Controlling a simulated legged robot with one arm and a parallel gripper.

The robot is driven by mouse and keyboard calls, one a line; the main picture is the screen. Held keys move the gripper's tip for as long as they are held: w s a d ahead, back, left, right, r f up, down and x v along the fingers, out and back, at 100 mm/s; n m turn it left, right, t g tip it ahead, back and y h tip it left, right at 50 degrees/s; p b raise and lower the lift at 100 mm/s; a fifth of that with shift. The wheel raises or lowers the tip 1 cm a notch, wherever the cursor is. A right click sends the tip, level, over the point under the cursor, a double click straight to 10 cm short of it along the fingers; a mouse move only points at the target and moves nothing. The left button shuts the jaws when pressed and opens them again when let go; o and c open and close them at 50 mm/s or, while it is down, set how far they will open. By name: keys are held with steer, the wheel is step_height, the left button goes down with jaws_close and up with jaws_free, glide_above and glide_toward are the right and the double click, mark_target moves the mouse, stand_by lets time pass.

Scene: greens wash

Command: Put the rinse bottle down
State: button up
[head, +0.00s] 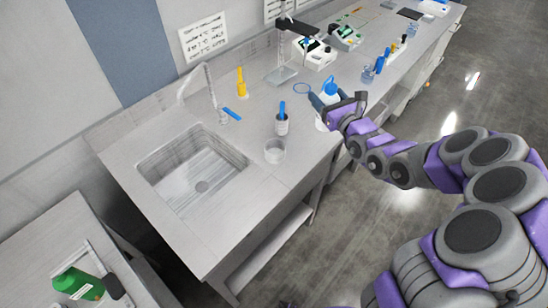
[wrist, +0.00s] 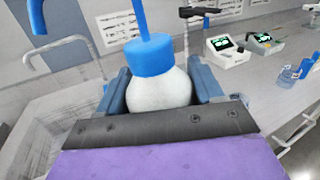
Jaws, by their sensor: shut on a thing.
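The rinse bottle is white with a blue cap and spout. In the wrist view the rinse bottle (wrist: 158,88) stands upright between the two blue fingers of my gripper (wrist: 160,88), which is shut on it. In the head view the rinse bottle (head: 330,89) shows at the end of my arm, partly hidden by my gripper (head: 328,100), near the bench's front edge. I cannot tell whether its base touches the bench (head: 262,97).
A sink (head: 190,168) with a tap is at the left. A clear beaker (head: 275,151) and a bottle with a blue top (head: 282,125) stand near the front edge. A yellow bottle (head: 241,82) stands behind. Instruments (head: 314,53) stand farther along.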

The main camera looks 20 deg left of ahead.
steer(key=s+a+f+n+g+y, duration=0.2)
steer(key=a+f, duration=0.1)
steer(key=a, duration=0.5)
steer(key=s+a+f+n+g+y, duration=0.1)
steer(key=s+a+f+g, duration=0.15)
steer(key=a, duration=0.45)
step_height(320, 180, down, 10)
steer(key=b, duration=0.2)
steer(key=shift+w+f, duration=0.2)
steer(key=shift+f, duration=0.05)
steer(key=shift+f, duration=0.1)
steer(key=o, duration=1.2)
steer(key=shift+o, duration=0.2)
